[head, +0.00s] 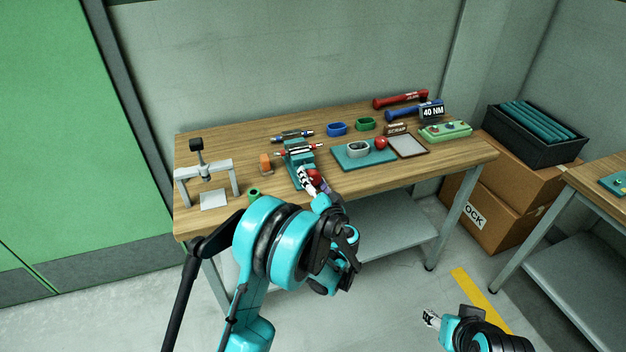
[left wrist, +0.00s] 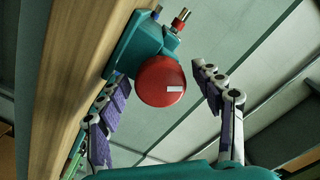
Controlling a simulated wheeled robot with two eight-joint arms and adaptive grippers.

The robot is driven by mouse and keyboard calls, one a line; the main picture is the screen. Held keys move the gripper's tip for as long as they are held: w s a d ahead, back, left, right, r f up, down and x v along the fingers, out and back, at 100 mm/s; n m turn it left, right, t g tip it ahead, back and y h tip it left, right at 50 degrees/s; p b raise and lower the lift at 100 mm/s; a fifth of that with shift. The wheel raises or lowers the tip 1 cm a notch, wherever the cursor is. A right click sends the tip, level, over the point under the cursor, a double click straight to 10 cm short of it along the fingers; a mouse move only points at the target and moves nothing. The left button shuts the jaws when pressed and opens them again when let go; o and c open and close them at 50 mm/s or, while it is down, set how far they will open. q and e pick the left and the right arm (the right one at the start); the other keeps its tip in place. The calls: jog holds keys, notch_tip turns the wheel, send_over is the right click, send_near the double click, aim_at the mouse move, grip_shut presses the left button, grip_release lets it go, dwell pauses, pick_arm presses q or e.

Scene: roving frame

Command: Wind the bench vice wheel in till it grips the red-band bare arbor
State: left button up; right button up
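The teal bench vice (head: 297,168) stands at the front edge of the wooden bench. Its red wheel (head: 314,176) faces me; in the left wrist view the wheel (left wrist: 160,80) shows a white mark. The red-band arbor (head: 299,149) lies across the top of the vice; its red-banded end also shows in the left wrist view (left wrist: 180,19). Whether the jaws touch it I cannot tell. My left gripper (left wrist: 158,92) is open, with its fingers on either side of the wheel and a visible gap at the right finger. My right gripper (head: 431,318) is low at the right, away from the bench.
A blue-banded arbor (head: 292,136) lies behind the vice. Cartons (head: 500,205) stand beside the bench.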

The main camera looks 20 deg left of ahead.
pick_arm(q)
jog(key=shift+s, duration=0.1)
jog(key=v, duration=1.2)
jog(key=w+a+n, duration=0.2)
jog(key=w+n, duration=0.1)
jog(key=w+a+n, duration=0.2)
jog(key=w+n, duration=0.1)
jog(key=w+a+n, duration=0.2)
jog(key=w+n, duration=0.1)
jog(key=shift+f, duration=0.3)
jog(key=shift+w+a+r, duration=0.1)
jog(key=shift+w+a, duration=0.1)
jog(key=shift+w, duration=0.15)
jog(key=c, duration=1.2)
